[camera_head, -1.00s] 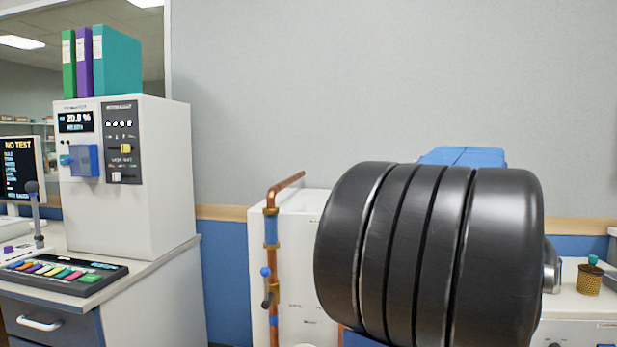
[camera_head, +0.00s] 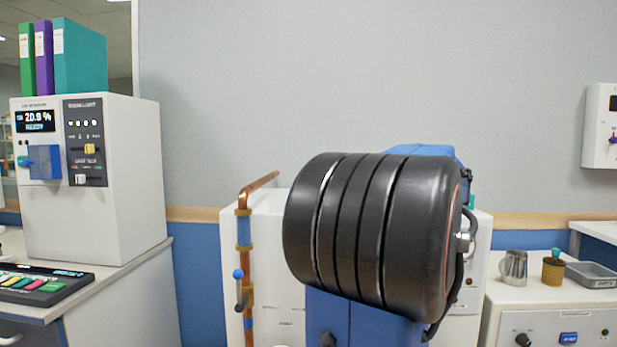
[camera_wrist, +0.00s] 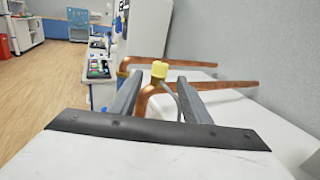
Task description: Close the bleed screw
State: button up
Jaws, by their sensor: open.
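In the wrist view a yellow knob (camera_wrist: 159,70) sits on a bent copper pipe (camera_wrist: 148,98); it may be the bleed screw, but this is not certain. My gripper (camera_wrist: 161,80) is open, with the knob showing between its two fingertips. I cannot tell the gap in depth between fingers and knob, and I see nothing held. In the head view my dark arm link fills the middle and my gripper is hidden. A copper pipe (camera_head: 262,186) with a blue-knobbed valve (camera_head: 238,274) stands left of the arm. No yellow knob shows on that pipe there.
A white analyser cabinet (camera_head: 125,190) with binders (camera_head: 78,58) on top stands at the left. A white unit (camera_head: 275,240) is behind the pipe. At the right, a counter (camera_head: 545,300) holds a metal jug (camera_head: 514,267), a brown pot (camera_head: 553,271) and a tray (camera_head: 592,275). A wall box (camera_head: 602,128) hangs above.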

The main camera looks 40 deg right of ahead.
jog(key=x, duration=1.3)
jog(key=shift+s, duration=0.1)
jog(key=c, duration=1)
